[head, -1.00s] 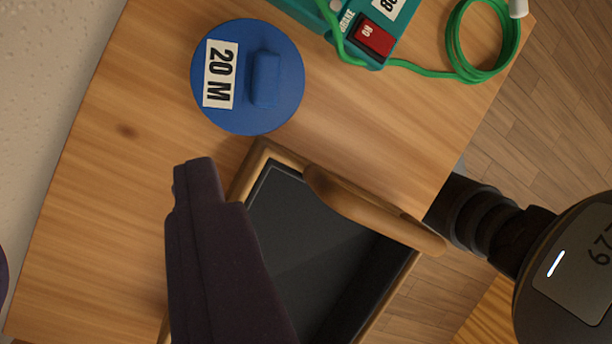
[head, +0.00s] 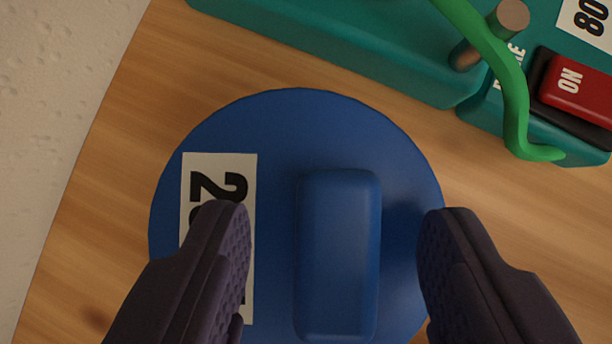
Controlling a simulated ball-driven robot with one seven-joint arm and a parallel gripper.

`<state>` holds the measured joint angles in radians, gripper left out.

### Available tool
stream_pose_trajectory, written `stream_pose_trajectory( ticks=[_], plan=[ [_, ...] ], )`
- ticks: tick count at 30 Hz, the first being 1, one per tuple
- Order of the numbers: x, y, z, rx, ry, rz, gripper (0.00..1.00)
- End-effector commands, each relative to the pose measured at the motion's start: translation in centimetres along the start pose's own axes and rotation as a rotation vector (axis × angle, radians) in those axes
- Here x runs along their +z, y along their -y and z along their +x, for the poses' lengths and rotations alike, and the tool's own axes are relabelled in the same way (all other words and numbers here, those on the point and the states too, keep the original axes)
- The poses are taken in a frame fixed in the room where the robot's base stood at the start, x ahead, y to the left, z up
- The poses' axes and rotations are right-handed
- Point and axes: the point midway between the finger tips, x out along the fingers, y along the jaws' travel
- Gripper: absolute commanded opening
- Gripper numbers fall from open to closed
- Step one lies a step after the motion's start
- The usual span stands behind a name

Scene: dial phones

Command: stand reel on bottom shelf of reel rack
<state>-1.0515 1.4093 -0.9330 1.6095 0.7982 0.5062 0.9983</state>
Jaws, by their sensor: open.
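The reel is a blue disc (head: 290,125) lying flat on the wooden table, with a raised blue block handle (head: 338,255) and a white label partly covered by a finger; it read "20 M" earlier. My gripper (head: 335,225) is open above the reel. One dark finger is left of the handle over the label, the other right of it near the disc's edge. Neither finger appears to touch the handle. The reel rack is not in view.
Bare wooden table (head: 120,150) shows at left, beside a pale wall or surface (head: 60,90).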

Motion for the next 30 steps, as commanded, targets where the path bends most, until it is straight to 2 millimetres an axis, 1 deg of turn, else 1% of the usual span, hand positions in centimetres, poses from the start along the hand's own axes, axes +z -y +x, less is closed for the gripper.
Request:
stream_pose_trajectory(
  ticks=[1,5,6,8,9,11,12,13,30],
  plan=[
    [0.05,0.04,0.22,-0.001,0.0,-0.001,0.55],
    [-0.02,0.04,0.07,-0.001,0.001,-0.001,0.55],
    [-0.03,0.04,0.06,-0.001,0.001,-0.001,0.53],
    [-0.03,0.03,0.06,-0.001,0.001,-0.001,0.39],
    [-0.03,0.03,0.06,-0.001,0.001,-0.001,0.3],
    [-0.03,0.03,0.05,-0.001,0.001,-0.001,0.16],
    [-0.03,0.03,0.05,-0.001,0.001,-0.001,0.07],
    [-0.02,0.02,0.06,-0.001,0.001,-0.001,0.0],
    [0.07,-0.05,0.12,0.001,0.002,-0.001,0.0]
  ],
)
